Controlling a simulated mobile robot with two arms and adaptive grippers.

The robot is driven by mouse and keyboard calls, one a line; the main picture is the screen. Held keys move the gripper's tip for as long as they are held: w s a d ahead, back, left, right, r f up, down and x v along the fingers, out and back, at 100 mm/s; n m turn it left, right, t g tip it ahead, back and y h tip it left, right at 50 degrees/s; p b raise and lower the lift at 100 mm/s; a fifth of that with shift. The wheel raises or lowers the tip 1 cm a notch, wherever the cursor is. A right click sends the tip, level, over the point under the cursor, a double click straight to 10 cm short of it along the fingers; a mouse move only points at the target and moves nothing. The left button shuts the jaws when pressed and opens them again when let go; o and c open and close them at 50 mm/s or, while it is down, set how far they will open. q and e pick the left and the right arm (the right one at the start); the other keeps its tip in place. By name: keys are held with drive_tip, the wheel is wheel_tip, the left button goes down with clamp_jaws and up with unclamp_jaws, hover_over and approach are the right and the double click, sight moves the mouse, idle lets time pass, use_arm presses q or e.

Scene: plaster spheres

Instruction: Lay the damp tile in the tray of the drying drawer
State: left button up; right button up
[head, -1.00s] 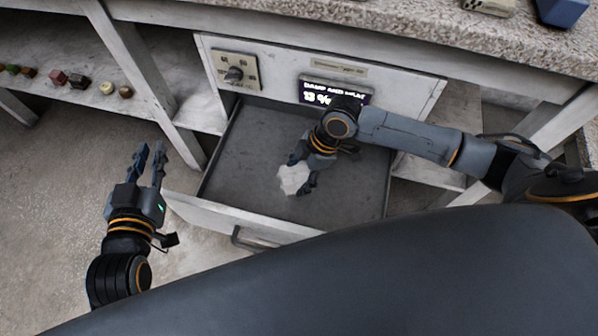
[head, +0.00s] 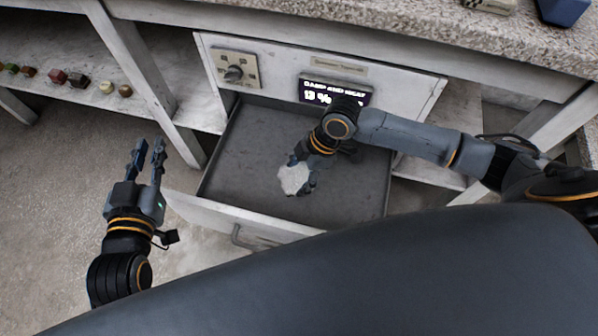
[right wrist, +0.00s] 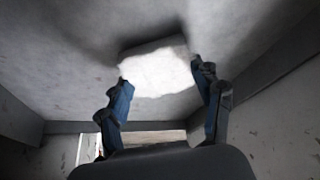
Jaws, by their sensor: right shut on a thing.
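The damp tile, a pale, roughly many-sided piece (head: 294,179), is in my right gripper (head: 303,176), over the grey tray of the open drying drawer (head: 345,205). In the right wrist view the tile (right wrist: 158,68) sits between the two fingertips of the right gripper (right wrist: 160,78), which are shut on it. A dark shadow lies close around the tile on the tray floor; I cannot tell whether it touches. My left gripper (head: 147,160) is open and empty, left of the drawer.
The drawer front with its handle (head: 250,240) stands out toward me. Several small coloured pieces (head: 75,80) line a left shelf. The tray around the tile is bare.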

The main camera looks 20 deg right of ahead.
use_arm(q)
drive_tip(key=shift+w+d+r, duration=0.1)
drive_tip(key=shift+d+r, duration=0.05)
drive_tip(key=shift+r, duration=0.2)
use_arm(e)
drive_tip(key=shift+f, duration=0.35)
drive_tip(key=o, duration=1.3)
drive_tip(key=shift+r, duration=0.1)
